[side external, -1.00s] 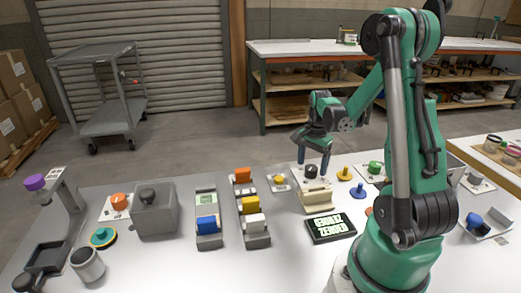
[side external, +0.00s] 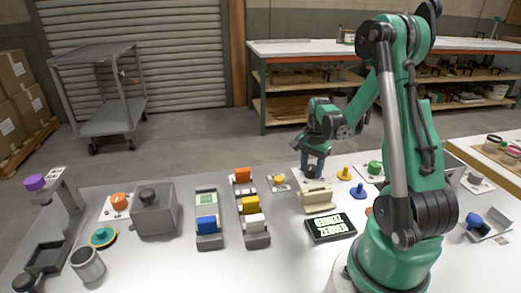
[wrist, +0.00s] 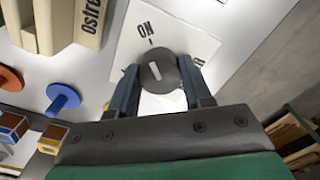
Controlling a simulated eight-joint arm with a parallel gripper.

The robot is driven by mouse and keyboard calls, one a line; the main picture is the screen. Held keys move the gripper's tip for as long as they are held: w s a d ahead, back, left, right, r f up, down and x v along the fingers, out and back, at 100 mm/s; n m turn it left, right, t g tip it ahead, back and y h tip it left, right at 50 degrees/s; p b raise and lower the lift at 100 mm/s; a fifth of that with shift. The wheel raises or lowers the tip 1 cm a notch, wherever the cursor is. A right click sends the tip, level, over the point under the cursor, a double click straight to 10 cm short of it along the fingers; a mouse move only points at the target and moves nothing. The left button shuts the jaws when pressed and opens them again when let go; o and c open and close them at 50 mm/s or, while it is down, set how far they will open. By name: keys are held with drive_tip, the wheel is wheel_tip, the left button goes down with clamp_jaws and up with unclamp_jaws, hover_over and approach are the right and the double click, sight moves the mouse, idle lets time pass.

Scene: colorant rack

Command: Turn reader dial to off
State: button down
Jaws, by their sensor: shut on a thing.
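The reader dial (wrist: 158,73) is a dark round knob with a short white mark, on a white plate (wrist: 190,42). The plate carries an ON label with a tick, and a second label at its right that is partly cut off by my finger. The white mark lies roughly toward the ON side. My gripper (wrist: 160,82) is shut on the dial, one blue finger on each side. In the side external view my gripper (side external: 316,172) is lowered behind the beige box, and its fingers hide the dial.
A beige box (side external: 318,200) with lettering stands close beside the dial plate. A black display (side external: 330,228) lies in front of it. Yellow (side external: 344,174) and blue (side external: 359,191) pegs and a green knob (side external: 375,168) stand to the right.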

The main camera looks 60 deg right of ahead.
drive_tip(key=n, duration=0.4)
drive_tip(key=shift+n, duration=0.3)
drive_tip(key=n, duration=0.4)
drive_tip(key=shift+n, duration=0.3)
drive_tip(key=n, duration=0.4)
drive_tip(key=shift+n, duration=2.2)
drive_tip(key=shift+c, duration=1.8)
unclamp_jaws()
